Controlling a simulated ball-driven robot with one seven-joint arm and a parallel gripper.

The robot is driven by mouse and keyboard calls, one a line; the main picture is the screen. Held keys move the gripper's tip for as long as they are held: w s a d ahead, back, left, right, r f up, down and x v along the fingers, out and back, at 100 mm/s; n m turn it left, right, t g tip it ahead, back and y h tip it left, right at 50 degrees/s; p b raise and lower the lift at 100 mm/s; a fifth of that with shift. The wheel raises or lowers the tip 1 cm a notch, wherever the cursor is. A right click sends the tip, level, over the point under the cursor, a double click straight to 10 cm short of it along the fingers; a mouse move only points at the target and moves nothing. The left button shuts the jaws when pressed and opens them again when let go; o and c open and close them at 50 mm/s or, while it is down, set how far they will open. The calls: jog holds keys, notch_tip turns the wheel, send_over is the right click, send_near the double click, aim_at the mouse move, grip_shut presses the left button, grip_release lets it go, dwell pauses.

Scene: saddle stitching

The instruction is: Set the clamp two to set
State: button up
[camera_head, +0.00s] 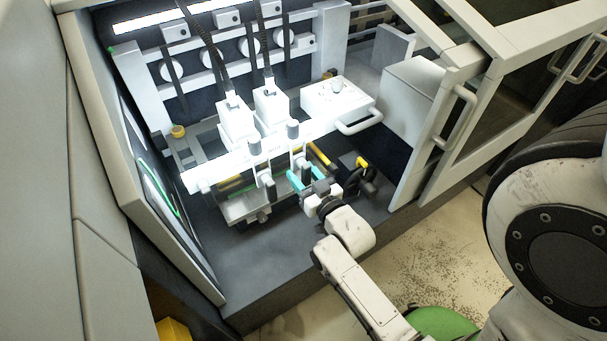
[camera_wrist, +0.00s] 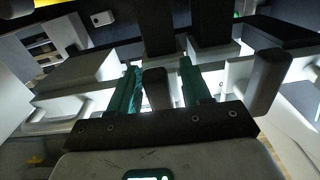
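My gripper (camera_head: 300,178) has two teal fingers and reaches the front of the machine, at the right-hand of two clamp levers below the white crossbar. In the wrist view my gripper (camera_wrist: 161,88) is open. A dark rounded lever handle (camera_wrist: 155,88) shows between the fingers, nearer the left one; contact cannot be told. A second dark handle (camera_wrist: 268,78) stands to the right, outside the fingers. In the head view the left clamp lever (camera_head: 266,184) stands clear of my gripper. No readable label shows which clamp is two, and the right lever is partly hidden by my gripper.
Two white stitching heads (camera_head: 236,122) stand on the crossbar (camera_head: 205,180). A metal tray (camera_head: 243,208) lies below. A white box with a handle (camera_head: 338,98) is at the right. An open door (camera_head: 440,130) borders the right side. The dark front ledge (camera_head: 265,265) is clear.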

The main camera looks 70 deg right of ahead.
jog(key=v, duration=1)
jog(key=shift+s+a, duration=0.2)
jog(key=shift+s, duration=0.1)
dwell(0.4)
jog(key=w+a+f+n+g+y+p, duration=0.3)
jog(key=w+a+n+g+y+p, duration=0.1)
jog(key=w+a+g+y, duration=0.3)
jog(key=s+a+r+n+g+y+p, duration=0.2)
jog(key=s+a+r+n+g+y, duration=0.1)
jog(key=s+a+g, duration=0.3)
jog(key=shift+s+a+r+y+p, duration=0.3)
jog(key=shift+s+a+r, duration=0.5)
jog(key=shift+s, duration=0.25)
